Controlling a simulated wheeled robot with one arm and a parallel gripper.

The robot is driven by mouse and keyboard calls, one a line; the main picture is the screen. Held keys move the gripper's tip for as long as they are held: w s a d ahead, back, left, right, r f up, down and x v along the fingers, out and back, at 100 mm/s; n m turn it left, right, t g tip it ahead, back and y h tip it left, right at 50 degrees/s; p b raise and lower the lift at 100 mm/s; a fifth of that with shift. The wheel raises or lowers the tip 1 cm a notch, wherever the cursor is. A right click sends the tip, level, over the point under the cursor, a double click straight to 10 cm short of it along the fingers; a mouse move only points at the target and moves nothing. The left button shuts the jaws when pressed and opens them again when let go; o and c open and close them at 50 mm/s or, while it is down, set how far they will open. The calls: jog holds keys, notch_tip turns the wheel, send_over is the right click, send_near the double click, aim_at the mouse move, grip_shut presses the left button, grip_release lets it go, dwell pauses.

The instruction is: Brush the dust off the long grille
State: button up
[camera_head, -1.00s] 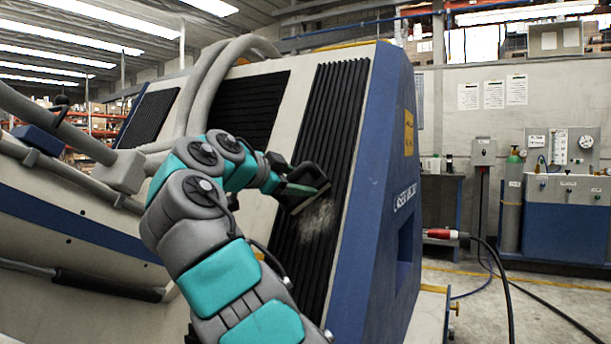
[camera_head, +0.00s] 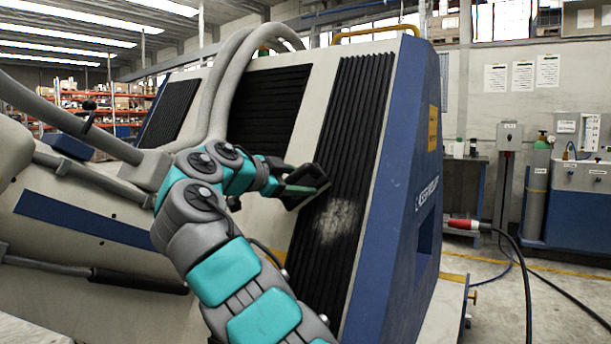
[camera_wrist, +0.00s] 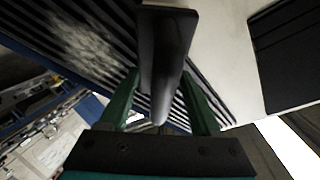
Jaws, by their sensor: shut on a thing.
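The long grille (camera_head: 357,120) is a tall black ribbed panel on the slanted pale machine face, beside the blue end panel. A pale grey dust patch (camera_head: 338,221) lies on its ribs around mid-height; the dust also shows at upper left in the wrist view (camera_wrist: 85,50). My gripper (camera_head: 290,186) is at the grille's left edge, left of and above the dust. It is shut on a dark brush (camera_head: 309,181). In the wrist view the brush (camera_wrist: 165,50) stands between the green fingers. Its bristles and any contact with the ribs cannot be made out.
Two shorter black grilles, one in the middle (camera_head: 268,105) and one at left (camera_head: 168,112), share the machine face. Thick grey hoses (camera_head: 222,80) arch over it. A red plug with a black cable (camera_head: 465,225) sticks out at right.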

jog(key=s+d+f+b, duration=0.2)
jog(key=s+d+b, duration=0.6)
jog(key=b, duration=0.7)
jog(key=shift+s+d+f, duration=0.15)
jog(key=shift+s+d, duration=0.25)
jog(key=shift+d, duration=0.7)
dwell(0.4)
